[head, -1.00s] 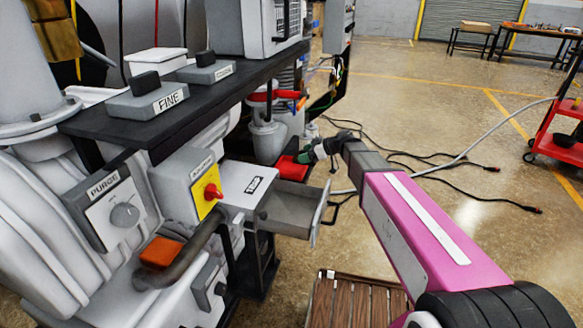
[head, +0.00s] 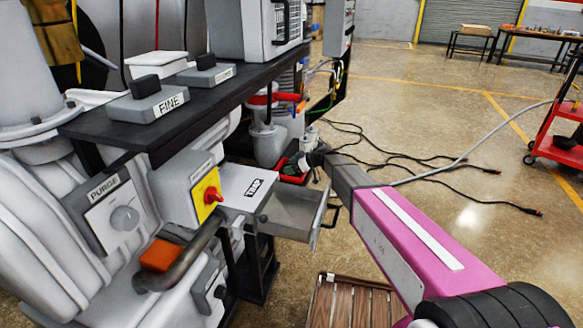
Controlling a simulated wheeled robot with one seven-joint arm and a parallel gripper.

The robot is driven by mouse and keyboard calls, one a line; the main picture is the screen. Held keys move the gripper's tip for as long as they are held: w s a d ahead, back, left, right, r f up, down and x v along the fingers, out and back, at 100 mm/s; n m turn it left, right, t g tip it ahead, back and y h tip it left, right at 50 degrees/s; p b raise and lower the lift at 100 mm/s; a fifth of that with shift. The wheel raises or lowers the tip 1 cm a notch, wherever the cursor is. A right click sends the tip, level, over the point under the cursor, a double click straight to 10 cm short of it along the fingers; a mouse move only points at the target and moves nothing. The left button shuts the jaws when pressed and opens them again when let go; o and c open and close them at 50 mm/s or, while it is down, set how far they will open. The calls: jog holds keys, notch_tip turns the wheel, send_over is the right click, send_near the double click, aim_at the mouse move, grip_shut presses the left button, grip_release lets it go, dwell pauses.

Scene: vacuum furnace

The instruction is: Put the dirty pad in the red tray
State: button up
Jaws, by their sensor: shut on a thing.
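The red tray (head: 294,179) is low beside the machine, just beyond the open drawer labelled TRAP. Only part of its red surface shows. My gripper (head: 296,164) is at the tray, over it in the picture; its height above the tray cannot be told. It is shut on a small dark thing, which I take to be the dirty pad. The pad is mostly hidden by the fingers and too small to make out clearly.
The open grey drawer (head: 293,214) juts out left of my arm. A black shelf (head: 180,112) holds grey blocks with black tops, one labelled FINE. Cables (head: 400,160) lie on the floor behind. A slatted wooden stand (head: 350,302) is below. A red cart (head: 562,140) stands far right.

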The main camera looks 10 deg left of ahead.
jog(key=shift+f, duration=0.2)
jog(key=o, duration=1)
jog(key=w+v, duration=0.1)
jog(key=v, duration=1.1)
jog(key=s+d+f+m+h, duration=0.2)
jog(key=s+d+m+h, duration=0.2)
jog(key=s+d, duration=0.4)
jog(key=s+d+f+m+h, duration=0.3)
jog(key=s+d+m, duration=0.4)
jog(key=d, duration=0.7)
jog(key=s+d+f+m+g+h, duration=0.1)
jog(key=s+d+f+m+h, duration=0.2)
jog(key=s+d, duration=0.7)
jog(key=d+m+h, duration=0.2)
jog(key=m, duration=0.1)
jog(key=shift+f, duration=0.25)
